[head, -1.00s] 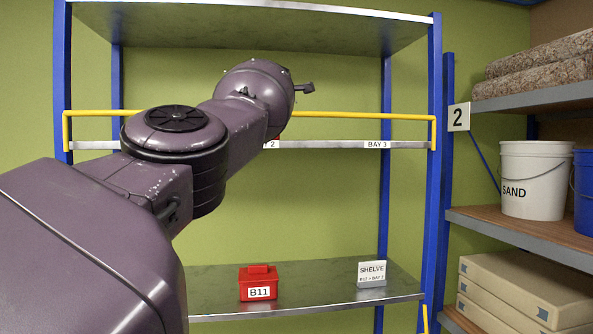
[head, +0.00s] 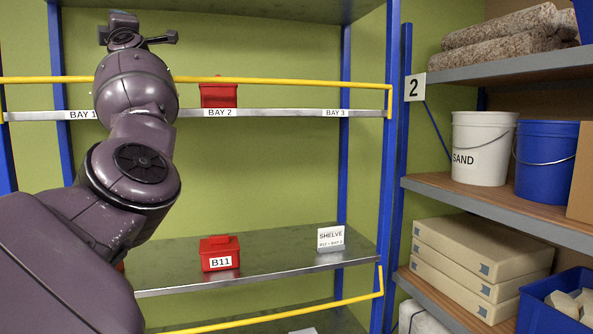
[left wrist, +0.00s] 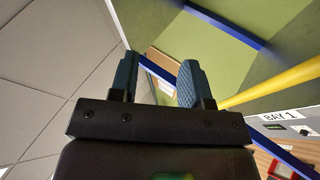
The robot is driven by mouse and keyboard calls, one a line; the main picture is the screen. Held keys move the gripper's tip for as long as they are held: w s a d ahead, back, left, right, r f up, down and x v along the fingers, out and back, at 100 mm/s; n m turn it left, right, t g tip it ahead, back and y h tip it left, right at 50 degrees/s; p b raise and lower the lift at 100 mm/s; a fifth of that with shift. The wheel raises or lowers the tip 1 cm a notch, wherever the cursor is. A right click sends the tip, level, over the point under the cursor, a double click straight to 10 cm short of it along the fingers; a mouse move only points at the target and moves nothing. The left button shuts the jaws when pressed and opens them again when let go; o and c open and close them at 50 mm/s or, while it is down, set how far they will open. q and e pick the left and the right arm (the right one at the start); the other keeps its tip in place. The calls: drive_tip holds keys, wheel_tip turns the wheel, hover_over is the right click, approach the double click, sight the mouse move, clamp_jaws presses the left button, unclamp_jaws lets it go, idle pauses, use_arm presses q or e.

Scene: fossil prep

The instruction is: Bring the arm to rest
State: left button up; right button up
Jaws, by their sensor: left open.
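My left arm comes in from the left in the head view and is raised in front of the blue-posted shelf unit. My left gripper (head: 123,20) is at the top left, above the yellow rail and near the BAY 1 end. In the left wrist view its two blue fingers (left wrist: 158,82) stand apart with nothing between them. A red box (head: 219,96) sits on the upper shelf at BAY 2, behind the rail. Another red box labelled B11 (head: 220,262) sits on the lower shelf. My right gripper is not in view.
The yellow rail (head: 290,83) runs along the upper shelf front. A SHELVE card (head: 331,238) stands on the lower shelf. At right, a side rack holds a white SAND bucket (head: 481,160), a blue bucket (head: 543,170) and stacked flat boxes (head: 470,270).

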use_arm(q)
drive_tip(key=s+d+f+m+t+h, duration=0.1)
drive_tip(key=s+d+f+m+h, duration=0.3)
drive_tip(key=f+m, duration=0.95)
drive_tip(key=s+d+f+m+h, duration=0.2)
drive_tip(key=s+f+m+h, duration=0.3)
drive_tip(key=f, duration=1.7)
drive_tip(key=s+d+f+m+t+h, duration=0.15)
drive_tip(key=f+m+h, duration=0.6)
drive_tip(key=f, duration=1.05)
drive_tip(key=s+d+f+g, duration=0.1)
drive_tip(key=s+f+g, duration=0.2)
drive_tip(key=s+f, duration=0.9)
drive_tip(key=s+d+f+m+g, duration=0.1)
drive_tip(key=s+d+f+g, duration=0.1)
drive_tip(key=s+f, duration=0.9)
drive_tip(key=s+d+f+g, duration=0.2)
drive_tip(key=s+f+g, duration=0.2)
drive_tip(key=s+f, duration=0.8)
drive_tip(key=shift+s+d+f+m, duration=0.25)
drive_tip(key=shift+s+f+m, duration=0.15)
drive_tip(key=shift+f, duration=0.25)
